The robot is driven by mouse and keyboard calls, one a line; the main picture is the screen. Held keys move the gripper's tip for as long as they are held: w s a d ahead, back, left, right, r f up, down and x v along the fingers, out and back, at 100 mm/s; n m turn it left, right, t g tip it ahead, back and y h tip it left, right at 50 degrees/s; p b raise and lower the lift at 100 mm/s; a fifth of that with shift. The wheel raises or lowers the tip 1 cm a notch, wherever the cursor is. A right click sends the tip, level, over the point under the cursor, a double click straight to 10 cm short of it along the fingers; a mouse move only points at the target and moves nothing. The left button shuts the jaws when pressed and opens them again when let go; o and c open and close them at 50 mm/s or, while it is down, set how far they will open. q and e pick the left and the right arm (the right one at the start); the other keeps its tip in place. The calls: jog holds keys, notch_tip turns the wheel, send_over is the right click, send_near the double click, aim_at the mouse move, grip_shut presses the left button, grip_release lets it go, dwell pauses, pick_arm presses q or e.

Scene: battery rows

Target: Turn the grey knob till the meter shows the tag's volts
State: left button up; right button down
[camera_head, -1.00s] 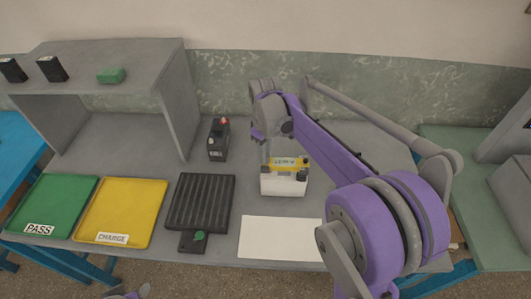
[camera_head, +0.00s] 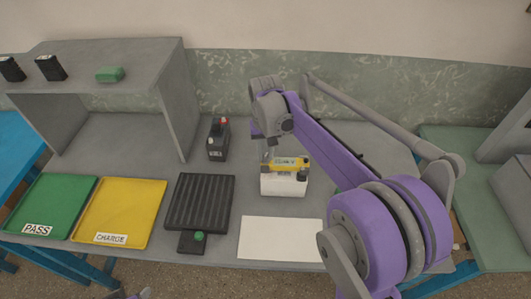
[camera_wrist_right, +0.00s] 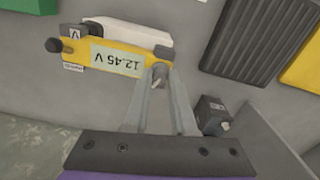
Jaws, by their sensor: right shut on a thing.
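The yellow meter (camera_head: 287,164) sits on a white block (camera_head: 283,185) in mid-table. In the right wrist view the meter (camera_wrist_right: 78,52) appears upside down, and its display (camera_wrist_right: 117,61) reads 12.45 V. The grey knob (camera_wrist_right: 159,72) is at the meter's edge, between the fingertips of my right gripper (camera_wrist_right: 161,84), which is shut on it. A small white tag (camera_wrist_right: 73,67) is beside the meter; its print is too small to read. In the head view the right arm partly hides the knob. Only a sliver of my left arm (camera_head: 118,295) shows at the bottom edge.
A black battery (camera_head: 218,138) stands left of the meter. A black ribbed pad (camera_head: 201,200), yellow CHARGE tray (camera_head: 121,208) and green PASS tray (camera_head: 50,203) lie further left. A white sheet (camera_head: 281,239) lies in front. A grey shelf (camera_head: 172,95) holds small batteries.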

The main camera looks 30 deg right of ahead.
aim_at(266, 156)
jog(key=shift+m, duration=0.9)
jog(key=c, duration=0.7)
grip_release()
jog(key=shift+c, duration=0.2)
jog(key=shift+r, duration=0.1)
notch_tip(266, 156, up, 11)
jog(key=shift+p, duration=0.3)
